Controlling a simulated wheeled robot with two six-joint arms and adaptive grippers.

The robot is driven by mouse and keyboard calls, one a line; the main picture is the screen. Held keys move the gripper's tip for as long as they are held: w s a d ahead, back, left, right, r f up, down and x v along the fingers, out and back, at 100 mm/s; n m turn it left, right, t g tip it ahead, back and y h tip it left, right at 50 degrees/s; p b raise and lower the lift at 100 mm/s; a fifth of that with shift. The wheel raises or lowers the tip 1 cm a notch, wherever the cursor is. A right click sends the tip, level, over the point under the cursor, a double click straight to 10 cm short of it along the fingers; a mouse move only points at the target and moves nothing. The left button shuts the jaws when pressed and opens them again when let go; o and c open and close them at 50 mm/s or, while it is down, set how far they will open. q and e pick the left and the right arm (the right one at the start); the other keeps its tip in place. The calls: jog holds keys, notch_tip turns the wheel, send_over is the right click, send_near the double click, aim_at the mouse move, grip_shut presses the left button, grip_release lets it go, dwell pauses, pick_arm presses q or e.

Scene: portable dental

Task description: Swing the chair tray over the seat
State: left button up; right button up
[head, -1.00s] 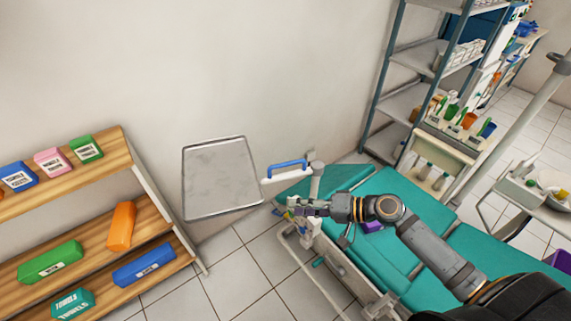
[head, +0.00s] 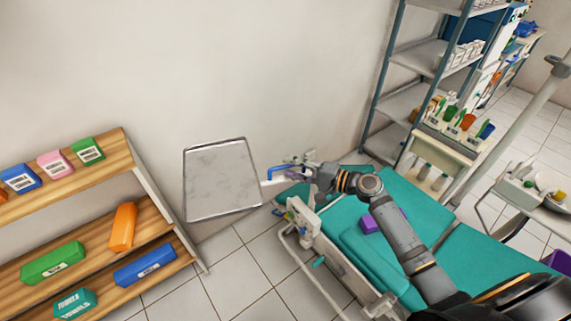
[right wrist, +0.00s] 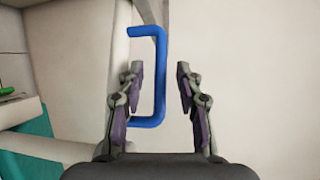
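The chair tray (head: 222,182) is a grey rectangular metal tray out to the left of the teal chair seat (head: 345,262), in front of the wall. A white arm joins it to a post by the chair, and a blue handle (head: 278,165) rises from that arm. My right gripper (head: 287,174) is at the handle, partly covering it and the arm. Contact cannot be told. My left gripper is out of view.
A purple object (head: 388,220) lies on the chair by my right arm. A wooden shelf (head: 95,178) with coloured towel packs stands at the left. A metal rack (head: 408,100) and an instrument cart (head: 440,160) stand behind the chair. Floor shows below the tray.

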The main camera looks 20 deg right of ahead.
jog(key=shift+x, duration=1.4)
grip_shut()
